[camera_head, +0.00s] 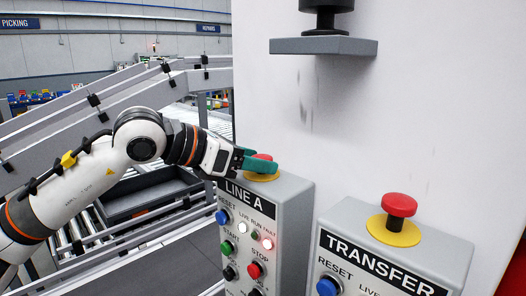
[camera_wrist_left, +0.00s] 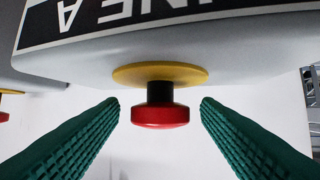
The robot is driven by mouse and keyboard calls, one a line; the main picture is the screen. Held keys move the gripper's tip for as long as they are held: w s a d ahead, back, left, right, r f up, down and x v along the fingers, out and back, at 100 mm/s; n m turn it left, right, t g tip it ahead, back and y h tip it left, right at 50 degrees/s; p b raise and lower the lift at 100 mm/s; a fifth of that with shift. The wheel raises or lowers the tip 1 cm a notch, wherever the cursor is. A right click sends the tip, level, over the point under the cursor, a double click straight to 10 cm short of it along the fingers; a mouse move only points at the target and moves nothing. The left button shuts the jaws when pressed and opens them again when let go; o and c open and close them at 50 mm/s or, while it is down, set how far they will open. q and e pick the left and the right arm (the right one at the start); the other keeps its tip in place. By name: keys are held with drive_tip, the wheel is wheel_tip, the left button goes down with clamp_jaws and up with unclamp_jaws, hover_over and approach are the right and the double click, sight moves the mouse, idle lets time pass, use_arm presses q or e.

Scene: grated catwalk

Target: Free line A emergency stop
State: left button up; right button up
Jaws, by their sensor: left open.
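The line A box (camera_head: 285,215) is grey, with a black LINE A label. On its top is the emergency stop, a red mushroom button (camera_head: 262,157) on a yellow disc (camera_head: 262,177). The button also shows in the left wrist view (camera_wrist_left: 160,117), hanging upside down there on a short black stem. My left gripper (camera_head: 258,163) is open, with a green finger on each side of the button. In the head view the fingers partly hide the button. My right gripper is not in view.
A TRANSFER box (camera_head: 384,249) with its own red button (camera_head: 399,205) on a yellow disc stands to the right. A grey shelf (camera_head: 323,46) juts from the white wall above. Conveyor rails (camera_head: 100,110) lie behind my left arm.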

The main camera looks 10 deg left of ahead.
use_arm(q)
drive_tip(key=shift+w+d+f, duration=0.25)
drive_tip(key=shift+w+d, duration=0.25)
drive_tip(key=shift+w+d+f, duration=0.1)
drive_tip(key=shift+f, duration=0.05)
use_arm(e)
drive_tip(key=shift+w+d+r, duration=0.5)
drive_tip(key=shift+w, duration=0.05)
